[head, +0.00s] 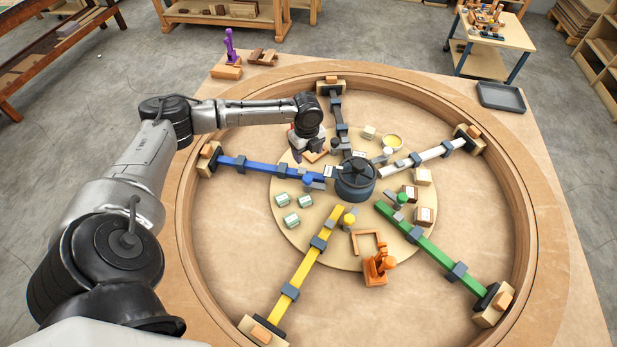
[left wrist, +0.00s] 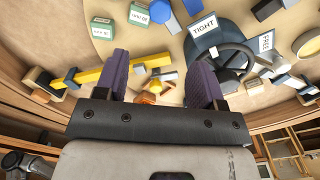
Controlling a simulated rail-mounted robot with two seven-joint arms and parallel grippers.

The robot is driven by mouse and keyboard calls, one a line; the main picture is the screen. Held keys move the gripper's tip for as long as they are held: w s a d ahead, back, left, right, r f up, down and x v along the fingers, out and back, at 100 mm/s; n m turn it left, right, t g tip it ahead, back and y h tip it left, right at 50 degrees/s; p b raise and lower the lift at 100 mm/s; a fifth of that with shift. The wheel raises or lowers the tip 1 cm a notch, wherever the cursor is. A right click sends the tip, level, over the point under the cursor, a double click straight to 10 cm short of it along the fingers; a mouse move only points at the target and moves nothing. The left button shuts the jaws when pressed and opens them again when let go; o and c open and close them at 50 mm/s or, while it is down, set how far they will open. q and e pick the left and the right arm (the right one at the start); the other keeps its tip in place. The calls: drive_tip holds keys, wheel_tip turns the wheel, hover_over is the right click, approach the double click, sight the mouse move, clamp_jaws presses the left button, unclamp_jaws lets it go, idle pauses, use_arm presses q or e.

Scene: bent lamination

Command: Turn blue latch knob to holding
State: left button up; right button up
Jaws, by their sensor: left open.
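The blue latch knob (head: 308,181) sits on a grey latch at the inner end of the blue bar (head: 253,167), beside the dark central hub (head: 356,180). My left gripper (head: 309,155) is above the board, up and behind the knob in the head view, apart from it. In the left wrist view its two fingers (left wrist: 160,82) are spread with nothing held between them. A blue piece (left wrist: 165,14) at the top of that view may be the knob; I cannot tell surely. The knob's exact turn is too small to read. My right gripper is not in view.
A round wooden rim (head: 183,215) encloses the bars. A yellow bar (head: 305,265), green bar (head: 430,243) and white bar (head: 425,155) radiate from the hub. Small green blocks (head: 291,220) and an orange clamp (head: 378,268) stand near. A TIGHT label (left wrist: 203,27) shows in the wrist view.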

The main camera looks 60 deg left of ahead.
sight(307, 178)
use_arm(q)
wheel_tip(307, 178, down, 14)
drive_tip(key=shift+r+b, duration=0.2)
drive_tip(key=shift+b, duration=0.15)
idle(0.4)
drive_tip(key=c, duration=0.9)
